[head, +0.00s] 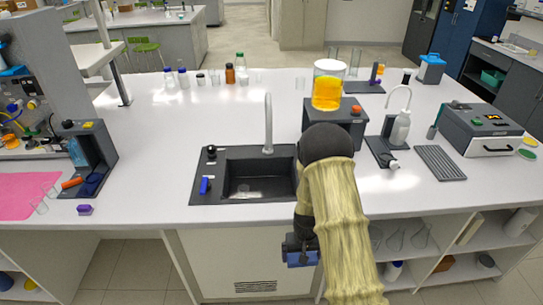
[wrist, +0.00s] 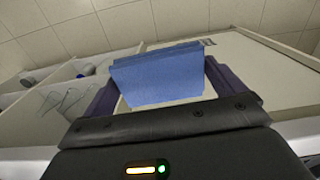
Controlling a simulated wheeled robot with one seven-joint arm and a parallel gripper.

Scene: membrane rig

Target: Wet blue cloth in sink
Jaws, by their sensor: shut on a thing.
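A folded blue cloth (wrist: 158,76) sits between the two dark fingers of my gripper (wrist: 160,88) in the wrist view. My gripper is shut on it. In the head view, my gripper (head: 299,243) hangs in front of the counter, below its front edge, with the blue cloth (head: 302,259) at its end. The black sink (head: 222,197) is set in the white counter, up and left of my gripper. Its basin looks empty. A grey tap (head: 268,125) stands behind the basin. My arm hides the sink's right edge.
A small blue object (head: 204,186) lies on the sink's left ledge. A beaker of orange liquid (head: 328,88) stands on a dark device (head: 345,125) right of the tap. Open shelves (head: 430,255) with glassware are below the counter at right.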

